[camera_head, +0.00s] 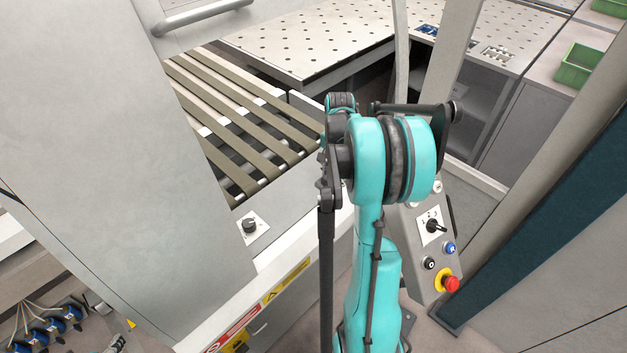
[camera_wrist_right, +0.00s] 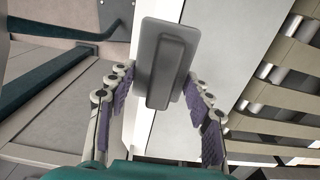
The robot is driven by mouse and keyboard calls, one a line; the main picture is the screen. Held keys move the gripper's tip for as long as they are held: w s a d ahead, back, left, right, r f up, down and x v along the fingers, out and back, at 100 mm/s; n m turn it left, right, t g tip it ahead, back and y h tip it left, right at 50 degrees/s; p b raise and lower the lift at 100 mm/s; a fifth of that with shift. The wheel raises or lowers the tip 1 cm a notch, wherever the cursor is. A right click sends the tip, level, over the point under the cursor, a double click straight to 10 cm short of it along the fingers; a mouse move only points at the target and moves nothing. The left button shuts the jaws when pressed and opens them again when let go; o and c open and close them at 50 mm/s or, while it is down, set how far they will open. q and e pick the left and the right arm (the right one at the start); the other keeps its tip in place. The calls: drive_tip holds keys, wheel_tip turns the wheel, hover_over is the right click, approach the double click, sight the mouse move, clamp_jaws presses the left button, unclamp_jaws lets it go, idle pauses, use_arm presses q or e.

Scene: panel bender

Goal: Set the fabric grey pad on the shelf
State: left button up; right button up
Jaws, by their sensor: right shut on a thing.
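The grey pad (camera_wrist_right: 176,40) is a rounded rectangular block with a raised bar along it, seen close up in the right wrist view. My right gripper (camera_wrist_right: 157,78) is shut on it, with one purple-padded finger on each side. In the head view my teal arm fills the centre, and neither the pad nor the gripper tips can be made out there. An open cabinet with shelf boards (camera_head: 458,120) shows under the perforated table, partly hidden by my arm and a grey post. My left gripper is in neither view.
A belt conveyor (camera_head: 232,120) and the perforated table (camera_head: 310,38) lie beyond my arm. A control panel with a red emergency button (camera_head: 451,284) stands close to its right. A large grey machine housing (camera_head: 110,150) blocks the left. Green bins (camera_head: 578,66) sit at the far right.

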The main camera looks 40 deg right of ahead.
hover_over(310, 189)
wheel_tip(310, 189, down, 6)
drive_tip(key=shift+r+b, duration=0.25)
drive_tip(key=shift+b, duration=0.2)
drive_tip(key=shift+d+f+b, duration=0.1)
drive_tip(key=shift+f+b, duration=0.25)
drive_tip(key=shift+f, duration=1.65)
drive_tip(key=shift+f, duration=0.1)
drive_tip(key=o, duration=1.2)
